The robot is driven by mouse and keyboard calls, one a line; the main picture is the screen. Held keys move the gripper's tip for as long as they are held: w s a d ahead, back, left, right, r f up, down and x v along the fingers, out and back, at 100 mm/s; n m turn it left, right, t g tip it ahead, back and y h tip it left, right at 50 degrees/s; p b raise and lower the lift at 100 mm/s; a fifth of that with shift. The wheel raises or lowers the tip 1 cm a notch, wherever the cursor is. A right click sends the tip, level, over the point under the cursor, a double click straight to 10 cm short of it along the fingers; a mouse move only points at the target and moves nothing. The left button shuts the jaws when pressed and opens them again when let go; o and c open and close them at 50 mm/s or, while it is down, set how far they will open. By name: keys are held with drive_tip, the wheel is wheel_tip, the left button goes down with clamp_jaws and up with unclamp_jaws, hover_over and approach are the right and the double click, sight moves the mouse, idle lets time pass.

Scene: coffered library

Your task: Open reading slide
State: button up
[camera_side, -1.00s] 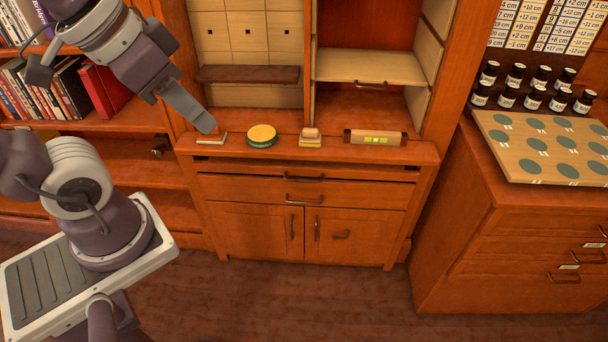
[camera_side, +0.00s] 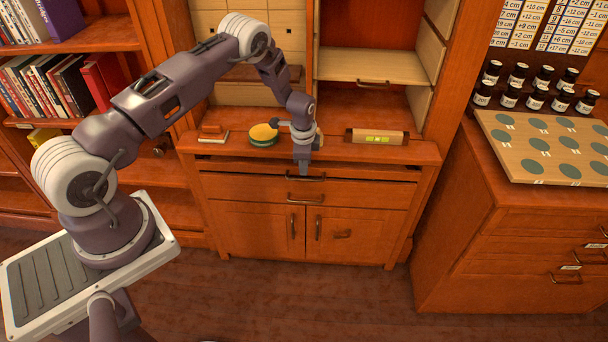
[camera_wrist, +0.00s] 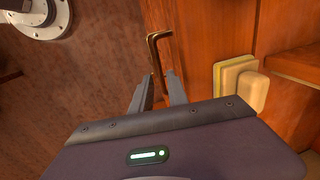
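The reading slide (camera_side: 245,168) is a thin wooden front just under the cabinet's ledge, with a small dark bar handle (camera_side: 318,178). It appears shut or nearly so. My gripper (camera_side: 304,172) points down in front of the slide, at that handle, and covers part of it. In the wrist view a bronze bar handle (camera_wrist: 153,50) runs away from me, its near end between the two fingers of my gripper (camera_wrist: 160,82). The fingers are apart; I see no grip on the bar.
On the ledge lie a small brown-and-white block (camera_side: 213,134), a round yellow-topped tin (camera_side: 263,135) and a level (camera_side: 376,136). A yellowish block (camera_wrist: 236,82) shows beside my gripper. A drawer (camera_side: 250,187) with its own handle is directly below the slide. The floor in front is clear.

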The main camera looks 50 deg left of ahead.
sight(304, 180)
drive_tip(key=f, duration=0.5)
drive_tip(key=shift+w+a+f, duration=0.2)
drive_tip(key=shift+w+a, duration=0.15)
clamp_jaws()
idle(1.0)
